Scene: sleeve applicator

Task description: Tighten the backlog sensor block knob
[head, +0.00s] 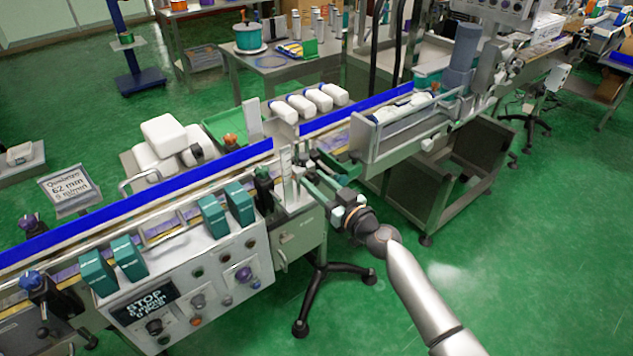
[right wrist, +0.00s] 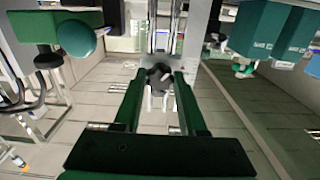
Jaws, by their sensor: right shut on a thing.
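My right gripper (head: 308,172) reaches in from the right to the upright metal posts at the front edge of the conveyor. In the right wrist view, its green fingers (right wrist: 159,80) are closed on a small black knob (right wrist: 158,73), one finger on each side. The knob sits in front of a vertical metal rod. In the head view the gripper mostly hides the knob, and I cannot make out the sensor block clearly there. My left gripper is not in view.
The conveyor's blue guard rail (head: 150,196) runs behind the gripper. Teal boxes (head: 239,203) and a control panel (head: 190,290) displaying STOP lie to the left. Open green floor lies at right.

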